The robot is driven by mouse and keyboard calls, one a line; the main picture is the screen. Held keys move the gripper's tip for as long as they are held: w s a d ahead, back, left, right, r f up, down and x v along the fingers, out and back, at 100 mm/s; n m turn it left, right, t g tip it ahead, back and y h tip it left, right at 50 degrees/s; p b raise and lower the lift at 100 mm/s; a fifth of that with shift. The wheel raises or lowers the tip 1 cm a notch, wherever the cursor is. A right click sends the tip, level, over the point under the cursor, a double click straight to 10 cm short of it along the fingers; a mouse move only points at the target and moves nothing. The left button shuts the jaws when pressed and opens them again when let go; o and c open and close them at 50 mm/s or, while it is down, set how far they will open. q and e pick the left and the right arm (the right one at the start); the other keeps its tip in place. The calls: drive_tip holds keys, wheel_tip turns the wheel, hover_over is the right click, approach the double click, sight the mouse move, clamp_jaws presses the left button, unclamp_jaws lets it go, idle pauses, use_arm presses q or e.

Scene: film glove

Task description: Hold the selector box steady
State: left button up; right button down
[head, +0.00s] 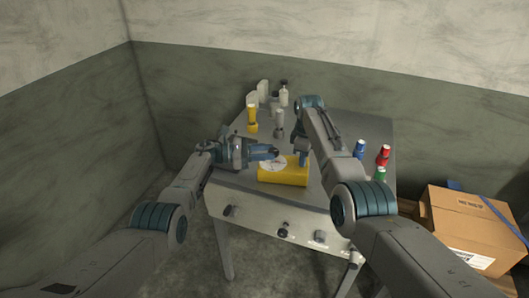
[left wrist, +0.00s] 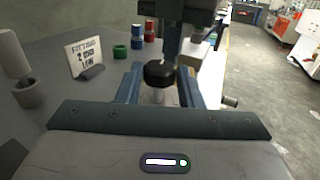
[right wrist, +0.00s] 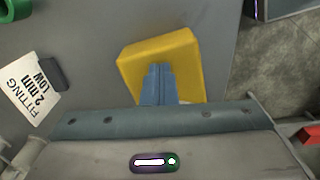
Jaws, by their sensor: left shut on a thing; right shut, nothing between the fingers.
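A yellow box (head: 290,178), the only thing here that looks like the selector box, lies near the table's front edge. It also shows in the right wrist view (right wrist: 190,55). My right gripper (head: 303,160) is shut and empty, pointing down at the box; its fingertips (right wrist: 160,70) overlap the box, and I cannot tell whether they touch. My left gripper (head: 272,152) is just behind the box in the head view. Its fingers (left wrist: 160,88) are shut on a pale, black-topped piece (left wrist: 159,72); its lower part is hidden.
A "FITTING 2 mm LOW" card (left wrist: 85,57) stands on the table (head: 240,192). Blue (head: 360,148), red (head: 383,154) and green (head: 380,175) pieces are at the right. Several bottles (head: 284,92) stand at the back. A cardboard box (head: 465,225) is right of the table.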

use_arm(q)
drive_tip(key=shift+s+d+f, duration=0.2)
drive_tip(key=shift+d, duration=0.05)
use_arm(e)
drive_tip(key=shift+s+a+f, duration=0.15)
drive_tip(key=shift+f, duration=0.2)
use_arm(q)
drive_tip(key=o, duration=0.8)
drive_tip(key=shift+c, duration=0.2)
drive_tip(key=shift+o, duration=1)
drive_tip(key=shift+w+r, duration=0.1)
use_arm(e)
drive_tip(key=shift+d, duration=0.2)
use_arm(q)
drive_tip(key=shift+a, duration=0.15)
drive_tip(key=shift+a, duration=0.25)
drive_tip(key=s+a, duration=0.2)
drive_tip(key=a, duration=0.9)
drive_tip(key=shift+a, duration=0.15)
drive_tip(key=shift+r, duration=0.1)
